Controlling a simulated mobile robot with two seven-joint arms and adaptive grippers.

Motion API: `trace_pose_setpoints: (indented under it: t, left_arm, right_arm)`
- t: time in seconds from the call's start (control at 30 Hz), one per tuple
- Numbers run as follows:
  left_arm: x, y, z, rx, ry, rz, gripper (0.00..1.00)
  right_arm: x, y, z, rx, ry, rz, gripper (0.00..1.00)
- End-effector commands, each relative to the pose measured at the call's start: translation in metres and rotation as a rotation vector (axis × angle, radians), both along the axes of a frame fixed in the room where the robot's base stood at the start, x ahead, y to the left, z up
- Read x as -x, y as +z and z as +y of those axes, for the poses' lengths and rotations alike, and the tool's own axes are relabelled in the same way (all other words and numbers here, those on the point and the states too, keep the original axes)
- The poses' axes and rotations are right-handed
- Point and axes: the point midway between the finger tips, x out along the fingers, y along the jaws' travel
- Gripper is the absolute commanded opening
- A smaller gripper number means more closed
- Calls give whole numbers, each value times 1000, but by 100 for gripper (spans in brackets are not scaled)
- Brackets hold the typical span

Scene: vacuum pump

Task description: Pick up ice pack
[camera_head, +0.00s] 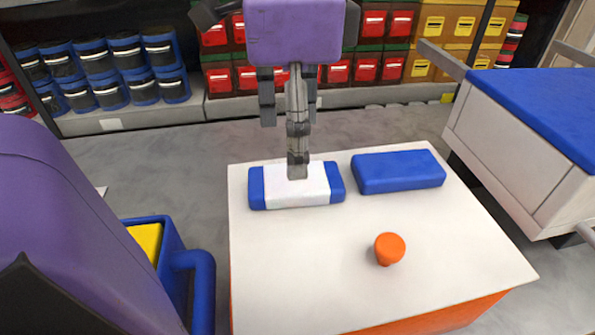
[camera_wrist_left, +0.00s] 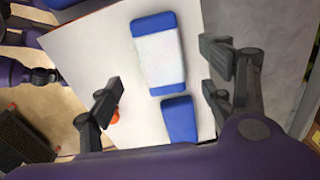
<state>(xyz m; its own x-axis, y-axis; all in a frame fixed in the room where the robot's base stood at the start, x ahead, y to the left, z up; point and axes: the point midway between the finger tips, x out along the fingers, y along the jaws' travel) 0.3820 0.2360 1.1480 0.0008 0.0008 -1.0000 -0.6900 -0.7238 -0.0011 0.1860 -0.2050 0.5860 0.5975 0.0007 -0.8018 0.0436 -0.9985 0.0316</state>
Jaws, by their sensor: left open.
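A blue pack with a white middle band (camera_head: 312,190) lies flat on the white table top, towards its far left. A plain blue pack (camera_head: 398,171) lies just to its right. I cannot tell from the markings which is the ice pack. My left gripper (camera_head: 294,145) is open and empty, pointing down over the white-banded pack; its near finger overlaps that pack in the head view. In the left wrist view the banded pack (camera_wrist_left: 159,58) and the plain blue pack (camera_wrist_left: 180,120) show between the spread fingers (camera_wrist_left: 162,75). I cannot tell any contact. My right gripper is not in view.
An orange knob-like piece (camera_head: 389,249) stands on the table (camera_head: 300,275). A blue bin (camera_head: 178,262) with something yellow in it is left of the table. A blue-topped cart (camera_head: 530,110) stands right. Shelves with several red, yellow and blue bins line the back.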

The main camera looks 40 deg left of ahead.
Motion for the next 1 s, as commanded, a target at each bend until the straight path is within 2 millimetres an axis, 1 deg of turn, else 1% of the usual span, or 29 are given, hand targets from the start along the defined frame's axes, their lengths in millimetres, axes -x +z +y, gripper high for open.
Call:
trace_pose_setpoints:
  t: [0.03, 0.17, 0.3, 0.4, 0.5, 0.7, 0.73, 0.77, 1.0]
  left_arm:
    - [0, -8, 0, 1, -1, 4, 73]
    - [-1, -24, 0, -1, 0, 5, 73]
    - [-4, -46, -1, -1, -1, 6, 73]
    - [-4, -57, -1, -1, 0, 5, 73]
    - [-4, -62, -1, -1, 0, 2, 73]
    - [-4, -62, -1, 1, 0, 1, 73]
    - [-4, -62, -1, 1, 0, 1, 72]
    - [-4, -62, -1, 1, 0, 1, 68]
    - [-4, -62, -1, 1, 0, 1, 37]
  right_arm:
    - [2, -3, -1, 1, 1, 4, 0]
    - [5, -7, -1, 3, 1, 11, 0]
    - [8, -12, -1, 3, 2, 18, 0]
    - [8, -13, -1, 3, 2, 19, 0]
    - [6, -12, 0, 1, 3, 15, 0]
    - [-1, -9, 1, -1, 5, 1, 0]
    - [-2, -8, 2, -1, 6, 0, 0]
    - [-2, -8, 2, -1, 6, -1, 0]
    - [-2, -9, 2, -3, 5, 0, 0]
